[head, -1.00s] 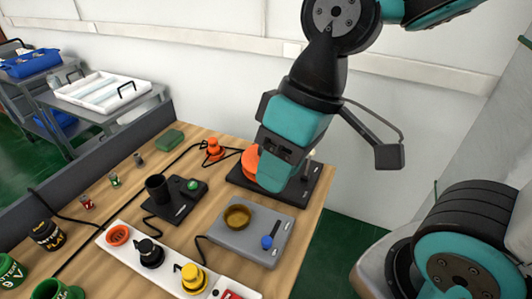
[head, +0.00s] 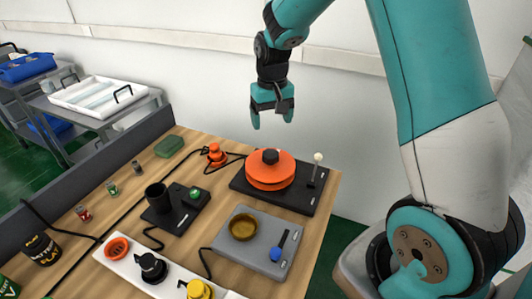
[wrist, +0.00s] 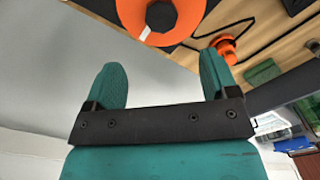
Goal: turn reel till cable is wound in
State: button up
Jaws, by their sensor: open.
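The orange reel (head: 270,171) with a black knob (head: 270,157) on top sits on a dark base plate (head: 314,196) at the table's back right. A black cable (head: 224,164) runs from the reel's side to an orange plug-like piece (head: 217,155) on its left. My gripper (head: 271,124) hangs in the air above and behind the reel, fingers apart, touching nothing. In the wrist view the open fingers (wrist: 164,78) show with nothing between them. The reel (wrist: 165,22) shows at the top of that view, partly cut off, with the orange piece (wrist: 228,46) to its right.
A thin post with a pale tip (head: 317,170) stands right of the reel. A black cup (head: 158,196) stands to the left.

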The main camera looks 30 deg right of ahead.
aim_at(271, 154)
notch_tip(271, 154, down, 12)
jog(key=shift+r+p, duration=0.1)
jog(key=shift+p, duration=0.85)
